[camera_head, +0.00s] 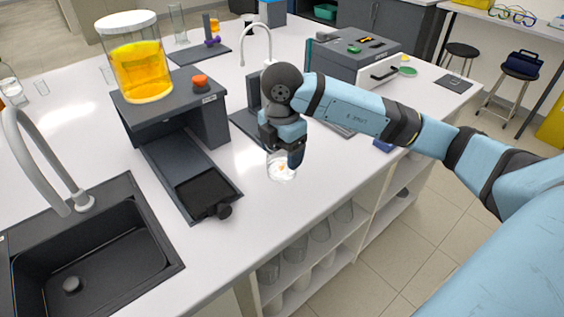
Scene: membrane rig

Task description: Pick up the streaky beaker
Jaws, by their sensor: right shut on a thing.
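A small clear glass beaker (283,171) with an orange-brown mark stands upright at the front edge area of the white bench in the head view. It looks like the streaky beaker. My right gripper (287,156) comes down over it from above and is shut on its upper part. The gripper hides the far rim of the beaker. I cannot tell whether the beaker's base touches the bench. My left gripper is not in view.
A grey rig (172,115) with a large jar of orange liquid (141,62) stands left of the beaker. A black sink (95,250) is at the front left. A grey box device (350,55) stands behind my right arm. Shelves with glassware are below the bench edge.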

